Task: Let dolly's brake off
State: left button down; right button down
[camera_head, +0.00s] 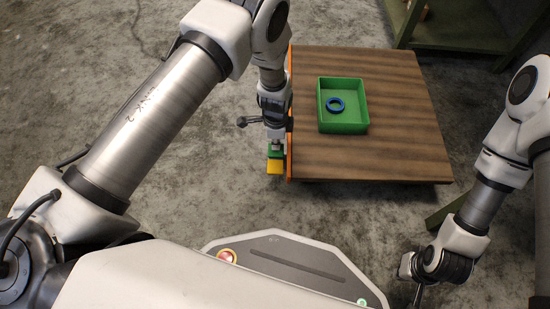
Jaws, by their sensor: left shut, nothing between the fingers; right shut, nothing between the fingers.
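The dolly (400,120) has a striped brown wooden top and an orange strip along its left edge. A yellow block with a green part above it (275,167) shows at the dolly's near left corner; it looks like the brake pedal, but I cannot tell its setting. My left gripper (276,143) is shut, pointing down just above this block beside the dolly's left edge. I cannot tell whether it touches the block. My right gripper (418,296) is shut and empty at the lower right, away from the dolly.
A dark green bench (455,40) is at the back right. Grey floor (190,190) lies open to the left and in front of the dolly.

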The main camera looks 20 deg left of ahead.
pick_arm(q)
jog(key=shift+f, duration=0.55)
notch_tip(320, 180, up, 7)
jog(key=p, duration=0.8)
jog(key=shift+r, duration=0.1)
dwell(0.5)
